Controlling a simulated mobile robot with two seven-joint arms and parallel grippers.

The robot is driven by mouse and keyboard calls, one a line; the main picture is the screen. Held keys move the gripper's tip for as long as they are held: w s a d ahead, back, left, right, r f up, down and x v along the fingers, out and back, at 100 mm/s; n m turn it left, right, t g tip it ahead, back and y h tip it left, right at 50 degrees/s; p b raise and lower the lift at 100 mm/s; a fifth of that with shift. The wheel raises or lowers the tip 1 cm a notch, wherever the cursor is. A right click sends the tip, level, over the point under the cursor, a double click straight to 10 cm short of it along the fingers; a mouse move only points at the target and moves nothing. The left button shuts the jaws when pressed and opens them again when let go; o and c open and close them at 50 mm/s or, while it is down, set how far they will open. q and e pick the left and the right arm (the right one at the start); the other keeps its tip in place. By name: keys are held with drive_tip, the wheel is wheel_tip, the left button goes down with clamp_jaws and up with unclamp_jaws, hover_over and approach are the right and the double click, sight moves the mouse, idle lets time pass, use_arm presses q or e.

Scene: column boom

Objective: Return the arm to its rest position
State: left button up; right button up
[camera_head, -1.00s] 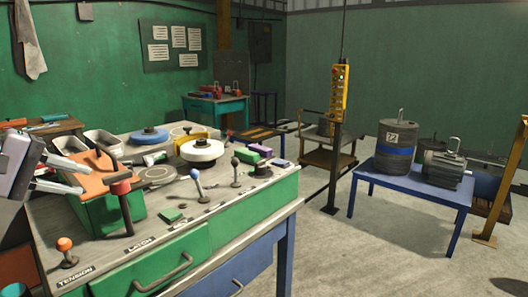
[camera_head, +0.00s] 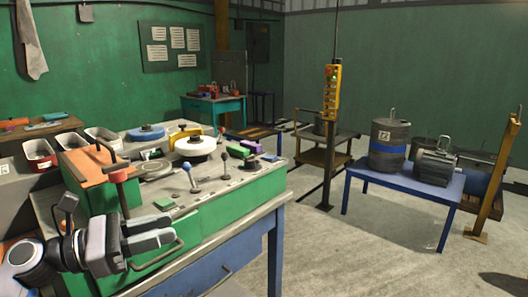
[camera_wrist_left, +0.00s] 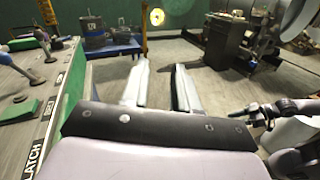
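My left gripper (camera_head: 172,229) is in front of the green-drawered bench (camera_head: 222,216), low at the left of the head view. Its two fingers point right and hold nothing. In the left wrist view the fingers (camera_wrist_left: 160,66) stand apart with bare floor showing between them. The arm (camera_head: 28,262) comes in from the lower left and hides part of the bench front and its left drawer handle.
The bench top carries a red-topped lever (camera_head: 120,177), a blue-knobbed lever (camera_head: 188,170) and a white reel (camera_head: 195,146). A blue table (camera_head: 408,180) with a drum (camera_head: 389,150) and a motor (camera_head: 434,166) stands right. Floor (camera_head: 315,255) between is clear.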

use_arm(q)
drive_tip(key=s+a+f+n+t+y, duration=0.15)
drive_tip(key=f+n+t+y, duration=0.5)
drive_tip(key=n, duration=0.85)
drive_tip(key=s+f+n+t+y, duration=0.25)
drive_tip(key=f+n, duration=0.75)
drive_tip(key=n, duration=0.5)
drive_tip(key=s+f+n+g+y, duration=0.5)
drive_tip(key=s+f+n+g, duration=0.1)
drive_tip(key=s+f+n, duration=1)
wheel_tip(320, 180, down, 3)
drive_tip(key=shift+s+a+f+n+g+p, duration=0.2)
drive_tip(key=shift+s+n+g+p, duration=0.15)
drive_tip(key=shift+n, duration=0.75)
drive_tip(key=shift+w, duration=0.1)
